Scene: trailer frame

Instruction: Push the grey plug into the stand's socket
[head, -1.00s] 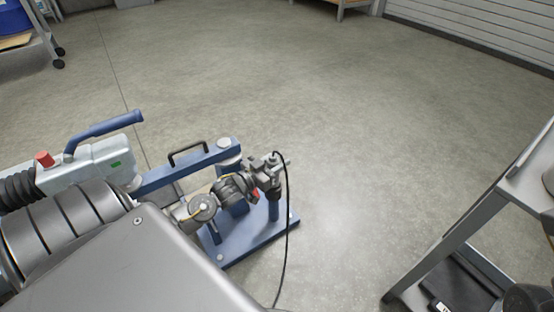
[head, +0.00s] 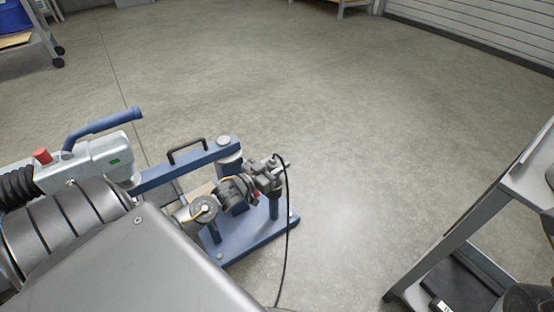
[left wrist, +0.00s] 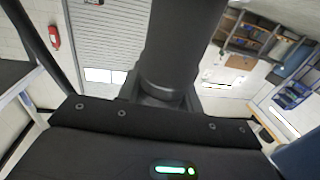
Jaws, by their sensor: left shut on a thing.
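My left gripper (head: 272,178) is beside the blue stand (head: 248,240), over its right end. It is shut on the grey plug (head: 274,163), which is small and mostly hidden by the jaws. A black cable (head: 285,215) leaves the top of the plug and hangs to the floor on the right. A short blue post (head: 273,208) of the stand rises just below the gripper. I cannot make out the socket's opening or whether the plug touches it. In the left wrist view, a dark cylinder fills the middle and I cannot tell the plug there. My right gripper is not in view.
The blue trailer frame (head: 185,167) with a black handle (head: 187,146) runs left of the gripper. A grey coupling with a blue lever (head: 105,124) and red knob (head: 42,156) lies further left. A grey metal rack (head: 450,250) stands at right. The floor between is clear.

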